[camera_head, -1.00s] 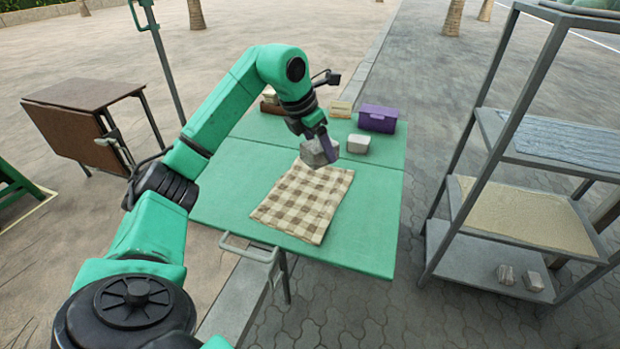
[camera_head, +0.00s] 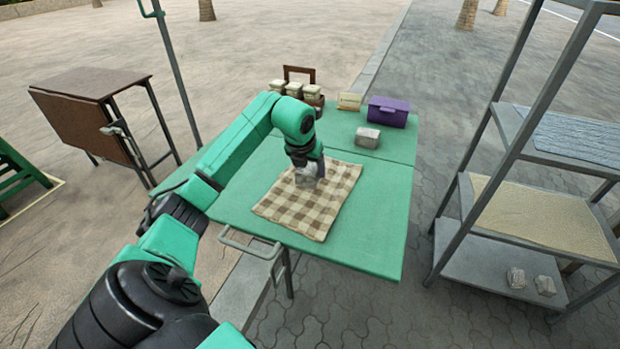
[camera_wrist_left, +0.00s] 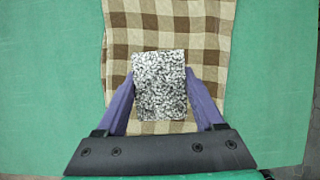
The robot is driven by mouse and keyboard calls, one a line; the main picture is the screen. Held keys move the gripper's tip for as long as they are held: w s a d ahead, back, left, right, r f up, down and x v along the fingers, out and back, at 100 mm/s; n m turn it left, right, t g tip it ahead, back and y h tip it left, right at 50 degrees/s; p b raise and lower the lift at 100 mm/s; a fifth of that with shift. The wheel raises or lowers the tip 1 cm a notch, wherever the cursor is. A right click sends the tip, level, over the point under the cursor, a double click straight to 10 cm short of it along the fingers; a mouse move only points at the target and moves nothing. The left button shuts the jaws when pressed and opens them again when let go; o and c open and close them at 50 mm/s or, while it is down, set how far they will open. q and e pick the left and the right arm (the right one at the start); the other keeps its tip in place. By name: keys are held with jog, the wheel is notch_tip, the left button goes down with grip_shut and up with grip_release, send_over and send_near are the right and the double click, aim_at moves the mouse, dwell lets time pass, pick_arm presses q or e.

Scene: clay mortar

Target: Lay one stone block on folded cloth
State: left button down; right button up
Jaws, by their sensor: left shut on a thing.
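The folded cloth (camera_head: 300,210), brown and cream checked, lies flat on the green table (camera_head: 375,220). My left gripper (camera_head: 311,172) is over the far part of the cloth, shut on a speckled grey stone block (camera_head: 306,179). In the left wrist view the held block (camera_wrist_left: 159,85) sits between the two purple fingers of the gripper (camera_wrist_left: 161,98), with the checked cloth (camera_wrist_left: 205,30) behind it. I cannot tell whether the block touches the cloth. A second stone block (camera_head: 367,137) stands on the table beyond the cloth, to the right. My right gripper is not in view.
A purple box (camera_head: 388,112), a small cream box (camera_head: 350,101) and a brown carrier (camera_head: 318,103) with several pale blocks stand at the table's far edge. A metal shelf (camera_head: 500,270) with two small blocks stands right. The table's near right is clear.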

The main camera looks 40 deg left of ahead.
pick_arm(q)
jog(key=shift+f, duration=1.3)
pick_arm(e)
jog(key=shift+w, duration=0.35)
pick_arm(q)
jog(key=shift+f+b, duration=0.3)
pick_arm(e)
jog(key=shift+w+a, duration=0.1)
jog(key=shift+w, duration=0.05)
pick_arm(q)
jog(key=shift+f, duration=0.3)
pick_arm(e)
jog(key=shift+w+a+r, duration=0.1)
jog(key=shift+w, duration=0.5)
pick_arm(q)
jog(key=shift+c, duration=1.8)
grip_release()
jog(key=shift+s+d, duration=0.1)
jog(key=o, duration=0.4)
jog(key=shift+f, duration=0.1)
jog(key=shift+c, duration=0.2)
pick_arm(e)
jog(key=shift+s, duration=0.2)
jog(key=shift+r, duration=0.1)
